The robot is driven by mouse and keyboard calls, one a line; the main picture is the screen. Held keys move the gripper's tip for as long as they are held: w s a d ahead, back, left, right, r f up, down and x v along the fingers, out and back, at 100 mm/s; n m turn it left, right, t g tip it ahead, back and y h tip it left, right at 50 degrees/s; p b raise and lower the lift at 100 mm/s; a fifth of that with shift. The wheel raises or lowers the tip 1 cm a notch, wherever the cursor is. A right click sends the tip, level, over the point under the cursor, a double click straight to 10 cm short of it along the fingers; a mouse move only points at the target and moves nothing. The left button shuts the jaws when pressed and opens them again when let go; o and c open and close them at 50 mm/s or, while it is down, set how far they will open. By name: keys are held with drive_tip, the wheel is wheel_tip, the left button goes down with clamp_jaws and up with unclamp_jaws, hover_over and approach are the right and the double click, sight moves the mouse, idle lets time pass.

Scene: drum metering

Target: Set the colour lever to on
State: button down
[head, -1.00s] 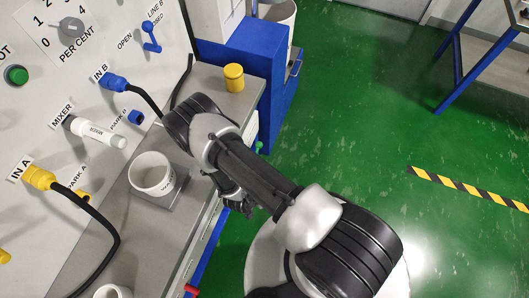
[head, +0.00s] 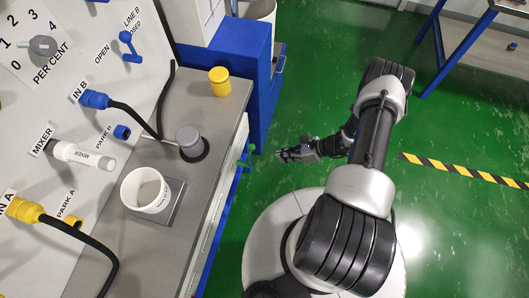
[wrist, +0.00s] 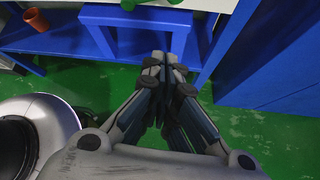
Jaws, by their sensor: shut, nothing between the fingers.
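My gripper (head: 284,156) is shut and empty, out over the green floor to the right of the bench front in the head view. In the wrist view its fingertips (wrist: 160,62) are together. A green handle (head: 246,156) sticks out from the bench front, a short way left of my fingertips and apart from them. Green parts (wrist: 150,4) also show at the top edge of the wrist view. No label reading colour is legible, so I cannot tell whether this handle is the colour lever or how it is set.
The bench top (head: 205,118) holds a white cup (head: 146,190), a grey-lidded container (head: 190,140) and a yellow jar (head: 219,82). A blue lever (head: 130,46) is on the panel. A blue cabinet (head: 232,50) stands behind the bench. The floor to the right is mostly clear.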

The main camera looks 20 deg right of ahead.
drive_tip(key=w+a+f+b, duration=0.2)
drive_tip(key=w+a+b, duration=0.1)
drive_tip(key=w+a, duration=0.2)
drive_tip(key=shift+a, duration=1.3)
drive_tip(key=shift+s, duration=0.15)
drive_tip(key=shift+r+t+p, duration=0.1)
drive_tip(key=shift+t+p, duration=0.2)
drive_tip(key=shift+p, duration=0.05)
